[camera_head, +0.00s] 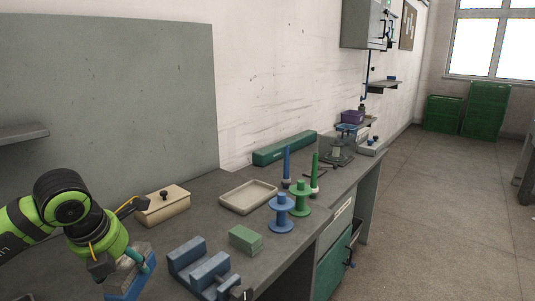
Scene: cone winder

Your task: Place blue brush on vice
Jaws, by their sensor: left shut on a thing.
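My left gripper (138,263) comes in from the left at the front of the bench. It is shut on the blue brush (122,287), which is at the bottom of the view and partly hidden by the gripper. The blue-grey vice (212,269) stands on the bench just to the right, with two raised jaws and a gap between them. The gripper and brush are to the left of the vice. My right gripper is not in view.
A green block (245,240) stands behind the vice. Blue (281,214) and green (300,201) spools stand near the bench's right edge. A beige tray (248,197) and a cream box with a black knob (163,206) are farther back. A long green box (284,149) lies along the wall.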

